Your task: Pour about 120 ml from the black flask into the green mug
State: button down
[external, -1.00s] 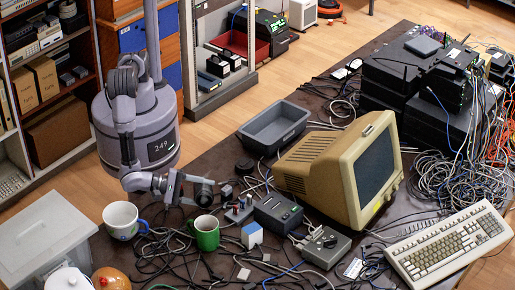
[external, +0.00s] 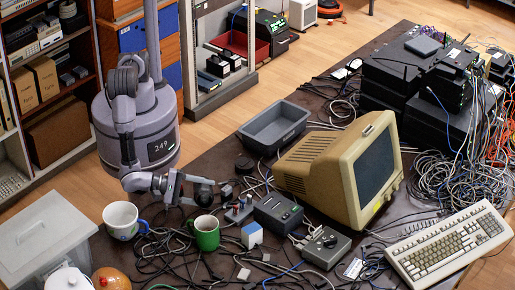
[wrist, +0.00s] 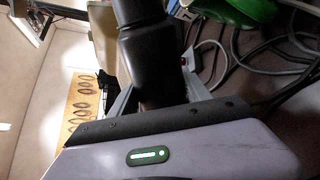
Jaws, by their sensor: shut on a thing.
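My gripper (external: 192,190) is shut on the black flask (external: 205,194), just above and behind the green mug in the external view. In the wrist view the flask (wrist: 155,55) stands out between my two jaws (wrist: 160,92). The flask looks strongly tilted, close to lying on its side. Part of the mug shows at the top of the wrist view (wrist: 240,10). No stream of liquid can be made out.
A white mug with blue (external: 122,221) stands left of the green mug. A small blue-and-white block (external: 252,236) and a dark box (external: 278,214) stand to its right. Cables (external: 165,252) spread around it. The beige monitor (external: 325,170) and grey tray (external: 272,128) are further back.

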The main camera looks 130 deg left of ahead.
aim_at(205, 201)
jog(key=shift+w+d+f+n+t+b, duration=0.15)
jog(key=shift+f+n+b, duration=0.15)
jog(key=shift+b, duration=0.25)
jog(key=shift+w+f+n+t+b, duration=0.1)
jog(key=shift+f+n+t+b, duration=0.15)
jog(key=shift+b, duration=0.3)
jog(key=n+b, duration=0.1)
jog(key=w+d+r+n+t+b, duration=0.1)
jog(key=n+b, duration=0.1)
jog(key=shift+d+h, duration=0.1)
jog(key=shift+h, duration=0.3)
jog(key=n+b, duration=0.1)
jog(key=n+t+b, duration=0.1)
jog(key=b, duration=0.1)
jog(key=shift+s+r+n, duration=0.1)
jog(key=shift+r+n, duration=0.2)
jog(key=shift+n, duration=0.05)
jog(key=r+n, duration=0.1)
jog(key=n, duration=0.1)
jog(key=r+n, duration=0.1)
jog(key=n, duration=0.1)
jog(key=shift+w+r+t+y, duration=0.2)
jog(key=shift+t+y, duration=0.1)
jog(key=shift+t, duration=0.1)
jog(key=shift+s+p, duration=0.1)
jog(key=shift+p, duration=0.25)
